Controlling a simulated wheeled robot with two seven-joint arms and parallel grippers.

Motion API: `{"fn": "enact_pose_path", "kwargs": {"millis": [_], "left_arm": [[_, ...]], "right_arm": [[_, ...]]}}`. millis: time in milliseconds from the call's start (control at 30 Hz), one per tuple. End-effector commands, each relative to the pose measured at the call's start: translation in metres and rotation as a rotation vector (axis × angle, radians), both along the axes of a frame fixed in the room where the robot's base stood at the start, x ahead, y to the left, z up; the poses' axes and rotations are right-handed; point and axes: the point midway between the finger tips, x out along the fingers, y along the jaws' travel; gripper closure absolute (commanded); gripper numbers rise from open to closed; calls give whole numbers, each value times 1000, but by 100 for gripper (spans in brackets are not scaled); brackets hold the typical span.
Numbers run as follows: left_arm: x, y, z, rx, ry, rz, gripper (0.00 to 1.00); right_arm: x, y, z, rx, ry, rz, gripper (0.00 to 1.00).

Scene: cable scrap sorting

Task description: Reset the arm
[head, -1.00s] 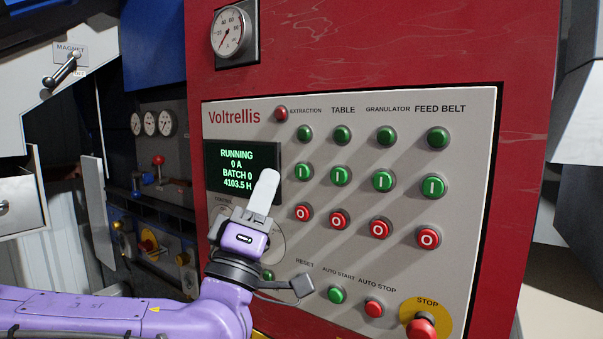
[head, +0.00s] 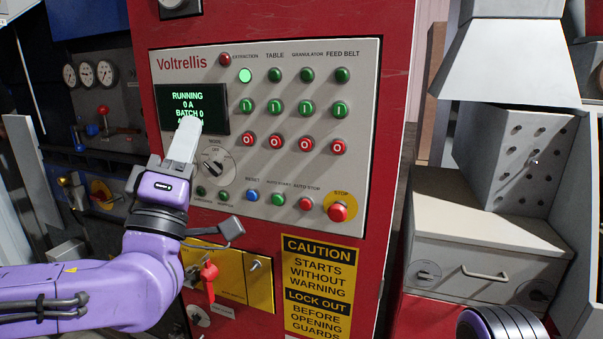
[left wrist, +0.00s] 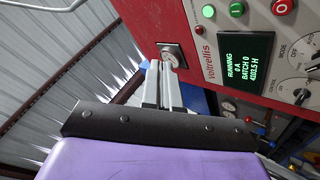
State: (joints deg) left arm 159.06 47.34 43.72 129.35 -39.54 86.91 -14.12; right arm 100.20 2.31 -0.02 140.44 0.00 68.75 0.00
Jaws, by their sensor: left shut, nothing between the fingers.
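My left gripper (head: 187,138) is shut and empty, with its pale fingers pointing up in front of the lower part of the dark display (head: 215,112). It hides the last display line in the head view. The display reads RUNNING, 0 A, BATCH 0, and the left wrist view shows it whole (left wrist: 245,65), to the right of the shut fingers (left wrist: 170,90). The grey Voltrellis control panel (head: 350,65) carries the buttons. The green extraction lamp (head: 245,76) is lit. I cannot tell whether the fingers touch the panel. My right gripper is not in view.
A mode knob (head: 216,166) and a red stop button (head: 338,212) sit on the panel. Below are a red key-like handle (head: 209,272) on a yellow plate and a caution sign (head: 318,275). A grey drawer cabinet (head: 485,250) stands right. Gauges (head: 87,74) are at left.

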Motion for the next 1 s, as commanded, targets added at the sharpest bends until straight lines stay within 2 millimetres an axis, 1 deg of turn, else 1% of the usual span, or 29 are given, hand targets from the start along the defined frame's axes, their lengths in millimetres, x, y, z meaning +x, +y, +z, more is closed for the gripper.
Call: {"fn": "enact_pose_path", "kwargs": {"millis": [167, 267, 367, 467, 500, 567, 667, 767, 800, 867, 900, 967, 1000], "left_arm": [[16, -8, -29, -2, 113, -30, 100], [25, -12, -49, 7, 174, -36, 100], [33, -14, -74, 22, 243, -35, 100], [43, -16, -108, 42, 330, -32, 100], [46, -16, -125, 52, 371, -29, 100], [52, -16, -151, 66, 434, -24, 100], [58, -15, -204, 96, 558, -12, 100], [59, -12, -272, 139, 715, 6, 100], [56, -8, -307, 160, 791, 18, 100], [47, -1, -361, 199, 916, 38, 100], [38, 5, -397, 225, 1000, 55, 100], [20, 15, -448, 267, 1122, 80, 100], [5, 24, -481, 298, 1204, 98, 100]], "right_arm": [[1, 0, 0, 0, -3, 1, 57], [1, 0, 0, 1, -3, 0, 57], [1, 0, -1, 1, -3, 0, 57], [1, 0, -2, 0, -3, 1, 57], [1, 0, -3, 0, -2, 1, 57], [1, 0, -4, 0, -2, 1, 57], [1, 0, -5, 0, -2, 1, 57], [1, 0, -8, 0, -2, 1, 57], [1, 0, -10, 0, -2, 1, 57], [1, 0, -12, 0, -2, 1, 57], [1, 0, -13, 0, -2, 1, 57], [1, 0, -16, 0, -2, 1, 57], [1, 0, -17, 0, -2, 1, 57]]}}
